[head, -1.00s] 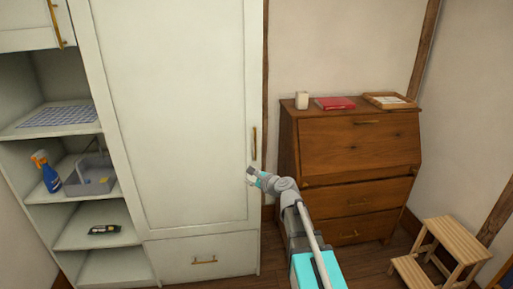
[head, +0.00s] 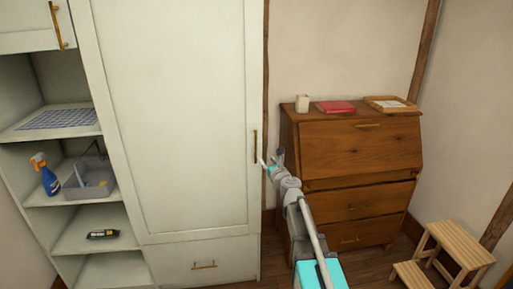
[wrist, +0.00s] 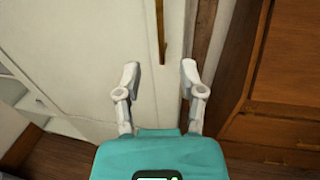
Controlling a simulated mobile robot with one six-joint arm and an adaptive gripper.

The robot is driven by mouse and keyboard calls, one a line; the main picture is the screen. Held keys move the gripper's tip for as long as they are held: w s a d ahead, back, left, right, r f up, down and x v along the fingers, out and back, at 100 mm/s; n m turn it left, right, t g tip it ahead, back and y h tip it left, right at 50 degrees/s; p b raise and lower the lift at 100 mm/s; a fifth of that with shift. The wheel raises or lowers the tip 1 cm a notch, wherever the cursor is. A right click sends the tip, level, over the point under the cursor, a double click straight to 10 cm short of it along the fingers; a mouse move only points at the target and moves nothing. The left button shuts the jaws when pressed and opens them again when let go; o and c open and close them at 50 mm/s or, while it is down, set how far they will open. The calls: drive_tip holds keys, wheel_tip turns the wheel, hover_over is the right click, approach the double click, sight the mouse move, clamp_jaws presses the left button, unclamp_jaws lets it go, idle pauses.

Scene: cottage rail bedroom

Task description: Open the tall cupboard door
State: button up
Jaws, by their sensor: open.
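The tall cupboard door (head: 170,110) is a pale panel and looks shut. Its vertical brass handle (head: 255,146) is near the door's right edge. In the wrist view the handle (wrist: 161,30) runs down from the top, and its lower end lies ahead of and between my fingertips. My gripper (head: 270,160) is open and empty, just right of the handle's lower end in the head view. In the wrist view my gripper (wrist: 160,72) has its two fingers spread wide. No contact with the handle shows.
A wooden bureau (head: 360,150) stands right of the cupboard, close to my arm. A step stool (head: 455,248) is at the lower right. Open shelves (head: 90,215) are on the left, and a drawer with a brass handle (head: 204,265) is below the door.

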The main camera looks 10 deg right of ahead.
sight(256, 146)
drive_tip(key=w+a, duration=0.1)
drive_tip(key=w, duration=0.8)
drive_tip(key=w+a, duration=0.1)
drive_tip(key=w, duration=0.3)
drive_tip(key=shift+w+a, duration=0.25)
drive_tip(key=shift+a, duration=0.1)
drive_tip(key=shift+c, duration=0.3)
clamp_jaws()
